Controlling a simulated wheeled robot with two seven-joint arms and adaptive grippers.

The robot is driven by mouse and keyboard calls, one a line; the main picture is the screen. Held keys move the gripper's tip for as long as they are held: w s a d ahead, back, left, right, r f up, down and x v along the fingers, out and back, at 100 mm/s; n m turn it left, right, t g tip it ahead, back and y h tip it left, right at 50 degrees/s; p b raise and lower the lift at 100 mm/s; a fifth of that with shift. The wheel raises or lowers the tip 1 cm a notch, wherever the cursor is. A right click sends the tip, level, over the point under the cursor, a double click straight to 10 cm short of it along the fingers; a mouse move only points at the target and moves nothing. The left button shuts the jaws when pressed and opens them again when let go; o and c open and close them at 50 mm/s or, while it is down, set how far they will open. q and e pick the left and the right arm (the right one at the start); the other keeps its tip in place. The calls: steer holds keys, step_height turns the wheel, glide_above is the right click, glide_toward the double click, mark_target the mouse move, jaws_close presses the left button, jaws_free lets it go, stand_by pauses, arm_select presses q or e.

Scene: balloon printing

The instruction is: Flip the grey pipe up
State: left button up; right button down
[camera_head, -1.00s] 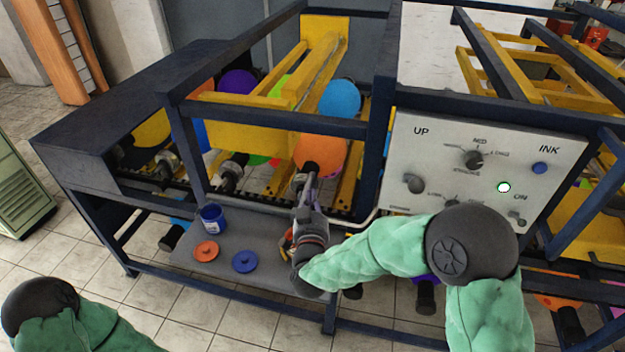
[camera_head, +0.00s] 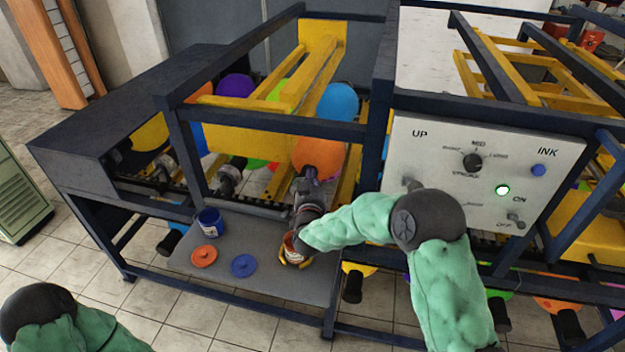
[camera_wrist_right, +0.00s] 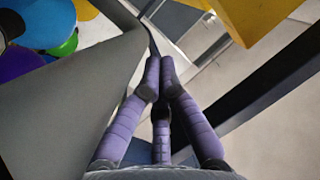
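I cannot pick out the grey pipe with certainty in the head view; my right gripper and forearm cover the area in front of the orange balloon (camera_head: 318,153). My left gripper is out of view.
A grey shelf (camera_head: 285,283) holds a blue cup (camera_head: 210,222), an orange disc (camera_head: 204,256), a blue disc (camera_head: 243,265) and a jar (camera_head: 291,252). Dark frame bars (camera_head: 270,120) surround the balloons. The control panel (camera_head: 430,140) stands right of my gripper.

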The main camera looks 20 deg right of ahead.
steer(key=shift+w+f, duration=0.2)
stand_by(0.3)
steer(key=shift+w+d+f+g+y+p, duration=0.15)
steer(key=shift+w+d+f+g+p, duration=0.1)
steer(key=shift+w+d+g+p, duration=0.15)
steer(key=shift+w+d+f+g+y+p, duration=0.2)
steer(key=shift+w+d+g+p, duration=0.1)
steer(key=shift+w+g, duration=0.15)
steer(key=shift+a, duration=0.1)
